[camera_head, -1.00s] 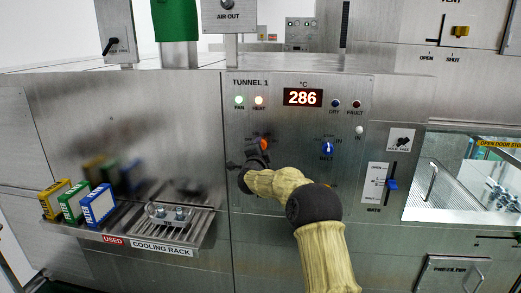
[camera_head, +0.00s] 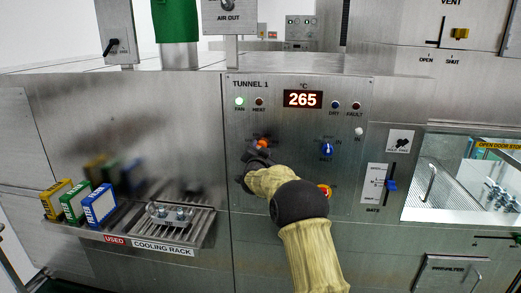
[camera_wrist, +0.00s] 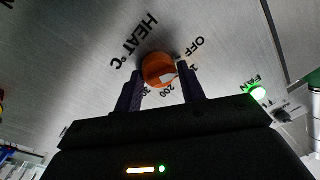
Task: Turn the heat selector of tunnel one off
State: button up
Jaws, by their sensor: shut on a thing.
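The orange heat selector (camera_head: 263,143) sits on the Tunnel 1 panel (camera_head: 290,120). In the wrist view the selector (camera_wrist: 156,66) is round, with a pale mark at its lower right, near the 200 label; OFF is printed further up to the right. My gripper (camera_wrist: 161,82) is shut on the selector, one dark finger on each side. In the head view my gripper (camera_head: 257,150) partly covers the selector and its label. The display (camera_head: 303,99) reads 265. The HEAT lamp (camera_head: 259,102) is dark and the FAN lamp (camera_head: 239,101) is green.
A blue belt knob (camera_head: 327,148) is to the right, and a red-and-yellow knob (camera_head: 325,191) sits below it, close to my arm. A blue-handled gate slider (camera_head: 391,185) is further right.

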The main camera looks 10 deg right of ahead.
jog(key=shift+f, duration=0.5)
jog(key=o, duration=0.7)
jog(key=shift+o, duration=1)
jog(key=shift+d+r, duration=0.1)
jog(key=shift+r, duration=0.15)
jog(key=shift+r, duration=0.1)
jog(key=b+v, duration=0.5)
jog(key=v, duration=1.2)
jog(key=shift+s+b, duration=0.25)
jog(key=shift+b, duration=0.05)
